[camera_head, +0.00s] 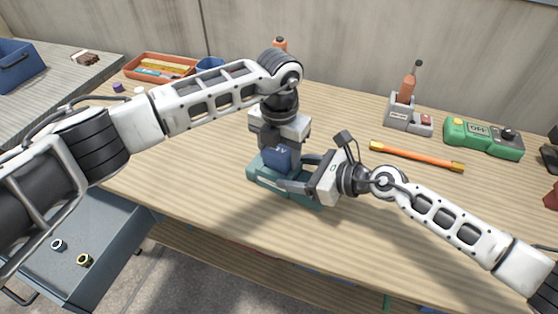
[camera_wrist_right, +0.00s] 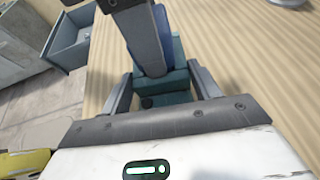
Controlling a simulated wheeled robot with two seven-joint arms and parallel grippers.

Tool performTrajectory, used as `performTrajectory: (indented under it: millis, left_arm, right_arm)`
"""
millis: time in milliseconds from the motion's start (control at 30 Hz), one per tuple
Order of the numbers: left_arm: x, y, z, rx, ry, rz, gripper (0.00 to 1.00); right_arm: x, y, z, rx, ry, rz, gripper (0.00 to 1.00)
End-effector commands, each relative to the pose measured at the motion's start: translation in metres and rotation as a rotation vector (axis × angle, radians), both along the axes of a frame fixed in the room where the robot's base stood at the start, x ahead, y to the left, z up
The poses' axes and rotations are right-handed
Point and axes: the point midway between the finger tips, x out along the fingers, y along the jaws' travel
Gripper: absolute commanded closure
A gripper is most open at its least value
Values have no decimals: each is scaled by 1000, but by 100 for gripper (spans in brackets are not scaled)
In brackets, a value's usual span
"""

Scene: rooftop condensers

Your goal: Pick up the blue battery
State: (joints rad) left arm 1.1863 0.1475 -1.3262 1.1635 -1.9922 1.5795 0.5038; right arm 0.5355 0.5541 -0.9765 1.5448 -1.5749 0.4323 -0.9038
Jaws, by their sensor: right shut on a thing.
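The blue battery (camera_head: 279,158) stands upright at the teal base (camera_head: 263,178) in the middle of the workbench. My left gripper (camera_head: 280,146) points down over the battery from above. In the right wrist view, one grey finger of my left gripper (camera_wrist_right: 143,40) lies along the blue battery (camera_wrist_right: 163,22); whether it grips is unclear. My right gripper (camera_head: 297,174) comes in from the right, low over the bench, and is shut on the teal base (camera_wrist_right: 168,88), with one finger on each side of it. The battery's lower end is partly hidden.
An orange tray (camera_head: 160,67) and a blue container (camera_head: 210,64) stand at the back left. An orange bar (camera_head: 416,156), a grey stand with an orange tool (camera_head: 402,113) and a green OFF box (camera_head: 484,138) lie right. An open drawer (camera_head: 90,225) juts out front left.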

Motion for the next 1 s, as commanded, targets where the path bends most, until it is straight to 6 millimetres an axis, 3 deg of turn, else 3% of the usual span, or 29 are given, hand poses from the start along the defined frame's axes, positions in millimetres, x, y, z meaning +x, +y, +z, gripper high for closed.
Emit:
performTrajectory:
  millis: [367,800,1000]
  left_arm:
    - [1,0,6,0,-3,1,74]
    - [1,0,84,0,-4,0,74]
    - [0,0,100,1,0,-1,74]
  right_arm:
    - [0,0,0,0,0,-1,76]
    - [0,0,0,0,0,-1,76]
    - [0,0,0,0,0,-1,76]
